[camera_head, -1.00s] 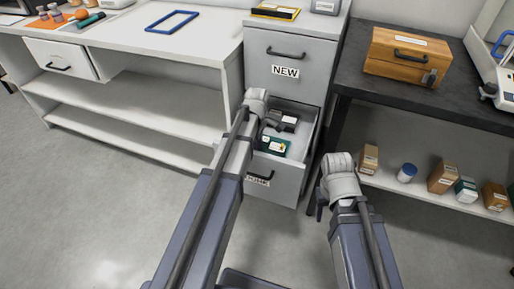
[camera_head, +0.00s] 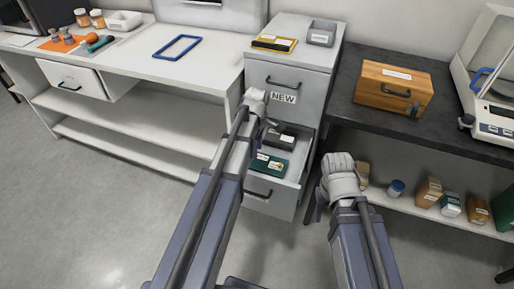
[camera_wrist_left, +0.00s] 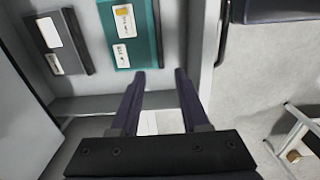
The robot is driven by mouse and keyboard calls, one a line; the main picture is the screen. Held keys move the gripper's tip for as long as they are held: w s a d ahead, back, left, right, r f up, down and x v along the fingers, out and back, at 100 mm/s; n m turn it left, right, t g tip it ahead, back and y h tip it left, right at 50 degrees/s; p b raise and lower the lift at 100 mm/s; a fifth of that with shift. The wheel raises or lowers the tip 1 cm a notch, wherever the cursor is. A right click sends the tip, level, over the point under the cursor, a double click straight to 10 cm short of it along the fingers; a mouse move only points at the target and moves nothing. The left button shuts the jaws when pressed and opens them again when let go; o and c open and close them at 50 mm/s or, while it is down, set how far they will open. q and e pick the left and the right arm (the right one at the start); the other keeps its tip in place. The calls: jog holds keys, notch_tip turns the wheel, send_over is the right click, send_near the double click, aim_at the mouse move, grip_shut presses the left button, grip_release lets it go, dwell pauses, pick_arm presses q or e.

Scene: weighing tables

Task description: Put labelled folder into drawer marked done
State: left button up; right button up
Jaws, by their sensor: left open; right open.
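A teal folder (camera_head: 272,165) with white labels, one of them with an orange patch, lies in the open lower drawer (camera_head: 268,196) of the grey cabinet. It also shows in the left wrist view (camera_wrist_left: 145,35). A dark folder (camera_wrist_left: 58,40) with pale labels lies beside it. The label on the drawer's front is mostly hidden behind my left arm. My left gripper (camera_wrist_left: 160,75) is open and empty over the drawer, its fingertips near the teal folder's edge; I cannot tell its height above it. My right gripper (camera_head: 318,203) is open and empty, right of the drawer.
The shut upper drawer (camera_head: 285,86) is marked NEW. A yellow-edged black item (camera_head: 274,43) and a grey tray (camera_head: 321,33) stand on the cabinet. A dark table (camera_head: 450,133) with a wooden box (camera_head: 394,88) is at right, a white bench (camera_head: 205,72) at left.

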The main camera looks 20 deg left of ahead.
pick_arm(q)
jog(key=s+d+m+y, duration=0.1)
jog(key=s+d+m, duration=1.5)
jog(key=m, duration=0.5)
jog(key=s, duration=0.2)
jog(key=shift+s+d, duration=0.15)
jog(key=shift+s, duration=0.25)
pick_arm(e)
jog(key=shift+a, duration=0.1)
